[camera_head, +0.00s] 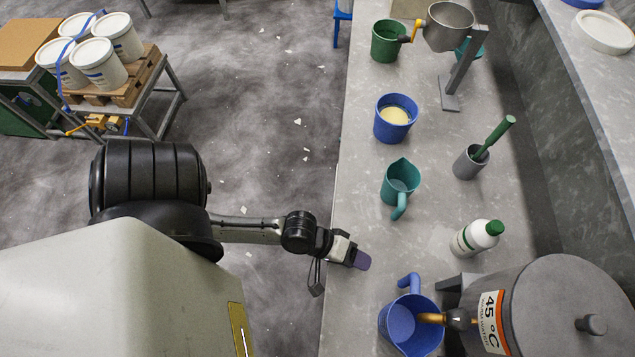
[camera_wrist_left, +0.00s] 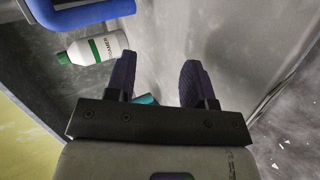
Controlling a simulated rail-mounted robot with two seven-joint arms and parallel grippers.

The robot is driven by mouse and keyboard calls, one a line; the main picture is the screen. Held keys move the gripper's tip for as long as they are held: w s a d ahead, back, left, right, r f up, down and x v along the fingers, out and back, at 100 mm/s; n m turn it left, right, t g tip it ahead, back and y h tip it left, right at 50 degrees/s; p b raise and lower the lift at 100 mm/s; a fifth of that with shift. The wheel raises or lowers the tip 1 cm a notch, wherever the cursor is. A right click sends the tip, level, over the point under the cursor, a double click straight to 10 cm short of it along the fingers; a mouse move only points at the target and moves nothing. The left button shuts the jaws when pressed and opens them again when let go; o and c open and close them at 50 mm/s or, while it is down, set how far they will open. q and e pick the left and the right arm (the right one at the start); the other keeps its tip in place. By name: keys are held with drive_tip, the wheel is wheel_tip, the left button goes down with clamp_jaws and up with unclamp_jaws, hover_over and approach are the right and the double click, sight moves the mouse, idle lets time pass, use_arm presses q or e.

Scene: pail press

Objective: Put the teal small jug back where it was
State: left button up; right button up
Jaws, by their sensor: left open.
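The teal small jug (camera_head: 400,178) stands upright on the grey bench, its handle pointing toward the near end. My left gripper (camera_head: 361,261) is open and empty at the bench's left edge, nearer than the jug and apart from it. In the left wrist view the gripper's two purple fingers (camera_wrist_left: 158,82) are spread. A small teal patch (camera_wrist_left: 146,99), probably the jug, shows between them, mostly hidden by the gripper. My right gripper is in neither view.
A blue jug (camera_head: 403,324) stands under the tap of a grey urn (camera_head: 560,300). A white bottle (camera_head: 470,239) stands right of my gripper. Beyond the teal jug are a blue pail (camera_head: 396,132), a green pail (camera_head: 384,47) and a stand (camera_head: 462,80). A grey cup (camera_head: 467,164) holds a green-handled tool.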

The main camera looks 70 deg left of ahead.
use_arm(q)
drive_tip(key=s+m+y, duration=0.1)
drive_tip(key=m, duration=0.1)
drive_tip(key=a+m+g, duration=0.1)
drive_tip(key=m, duration=0.1)
drive_tip(key=s+m+g+y, duration=0.1)
drive_tip(key=shift+s+a+f+m+y, duration=0.2)
drive_tip(key=shift+s+a+m+y, duration=0.1)
drive_tip(key=shift+m, duration=0.1)
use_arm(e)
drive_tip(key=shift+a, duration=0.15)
use_arm(q)
drive_tip(key=s+a+m+g+y, duration=0.3)
drive_tip(key=s+a+m+y, duration=0.1)
drive_tip(key=s+m, duration=0.1)
drive_tip(key=shift+a+r+m+g, duration=0.3)
drive_tip(key=shift+r+m+g, duration=0.1)
drive_tip(key=shift+m, duration=0.1)
